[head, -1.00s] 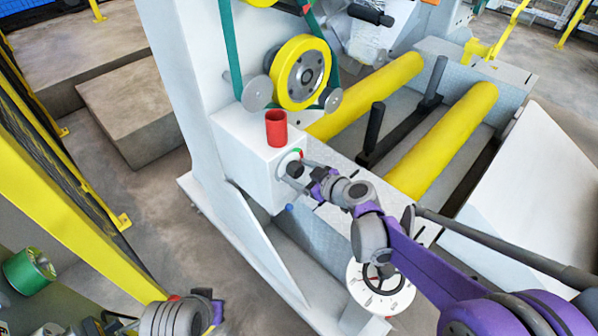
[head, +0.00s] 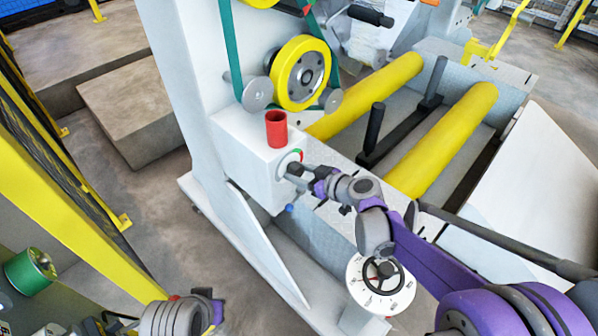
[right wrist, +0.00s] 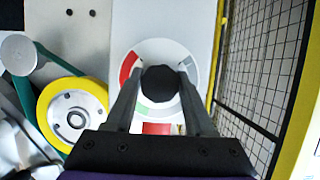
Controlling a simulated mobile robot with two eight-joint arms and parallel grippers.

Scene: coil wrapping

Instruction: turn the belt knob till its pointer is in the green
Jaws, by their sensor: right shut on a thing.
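The belt knob (right wrist: 160,84) is a dark round knob in front of a round dial (right wrist: 150,50) with red and grey-green sections on its rim. In the right wrist view the two fingers of my right gripper (right wrist: 160,92) lie on either side of the knob and are shut on it. In the head view the right gripper (head: 295,171) reaches the dial (head: 288,159) on the white box's front from the right. The knob's pointer cannot be made out. My left gripper (head: 213,304) is at the bottom left, away from the box; its jaws are unclear.
A red cup (head: 276,130) stands on the white box (head: 245,165), below a yellow wheel (head: 301,73) with a green belt (head: 230,45). Yellow rollers (head: 440,140) lie to the right. Yellow fencing (head: 60,200) runs along the left.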

